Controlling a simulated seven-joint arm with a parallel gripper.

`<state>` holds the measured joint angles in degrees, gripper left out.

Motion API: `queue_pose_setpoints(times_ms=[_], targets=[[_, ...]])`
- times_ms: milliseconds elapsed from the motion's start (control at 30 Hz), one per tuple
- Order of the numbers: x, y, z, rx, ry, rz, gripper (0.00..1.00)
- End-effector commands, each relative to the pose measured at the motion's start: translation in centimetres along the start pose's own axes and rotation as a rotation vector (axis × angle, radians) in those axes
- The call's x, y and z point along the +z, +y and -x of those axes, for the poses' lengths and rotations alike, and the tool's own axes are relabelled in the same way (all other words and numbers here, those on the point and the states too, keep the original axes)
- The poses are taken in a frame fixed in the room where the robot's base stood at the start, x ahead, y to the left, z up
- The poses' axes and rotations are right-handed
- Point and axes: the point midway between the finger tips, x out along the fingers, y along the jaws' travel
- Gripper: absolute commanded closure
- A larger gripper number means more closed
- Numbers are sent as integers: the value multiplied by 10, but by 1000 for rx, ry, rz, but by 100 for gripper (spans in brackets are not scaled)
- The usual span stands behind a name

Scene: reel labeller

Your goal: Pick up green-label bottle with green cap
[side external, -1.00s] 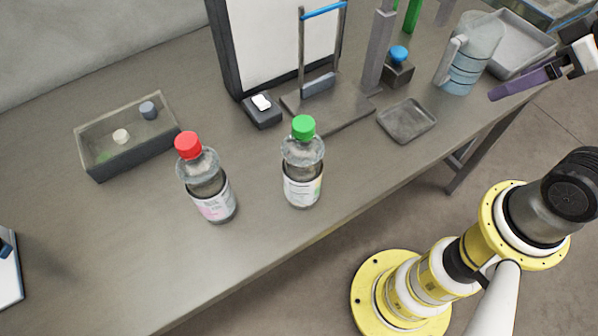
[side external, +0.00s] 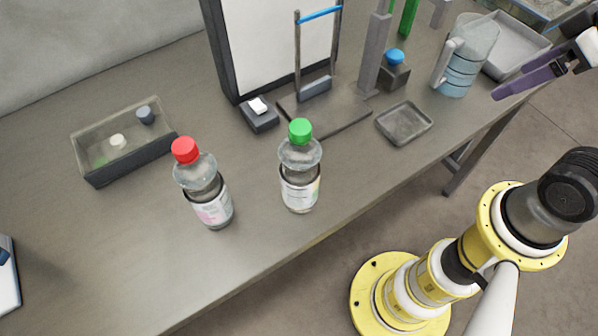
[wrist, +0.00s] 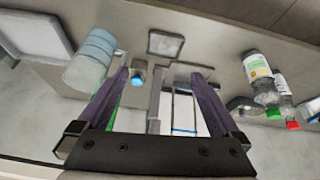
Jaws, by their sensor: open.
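The green-capped bottle (side external: 300,178) stands upright on the bench in the side view, clear with a pale label that has a green patch at its edge. It also shows in the wrist view (wrist: 259,76) at the right, its green cap partly in view. A red-capped bottle (side external: 206,190) with a pinkish label stands to its left; in the wrist view it appears (wrist: 283,97) beside the green-capped one. My gripper (wrist: 165,75) is open and empty, with purple fingers spread. In the side view my gripper (side external: 527,80) is at the far right, well away from both bottles.
A clear bin (side external: 125,145) with small caps lies at left. A framed white panel and a stand (side external: 325,112) with a blue bar are behind the bottles. A shallow grey tray (side external: 405,123) and a jug (side external: 466,55) are at right. The bench front is clear.

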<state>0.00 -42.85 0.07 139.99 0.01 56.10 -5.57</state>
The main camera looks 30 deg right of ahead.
Motion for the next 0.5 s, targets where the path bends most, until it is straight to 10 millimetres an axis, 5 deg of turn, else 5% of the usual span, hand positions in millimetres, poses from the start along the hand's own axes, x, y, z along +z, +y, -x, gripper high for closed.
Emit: queue_pose_setpoints(times_ms=[267,500], targets=[[-84,-25,38,-79,-87,326,0],[-159,-101,36,-194,-195,696,0]])
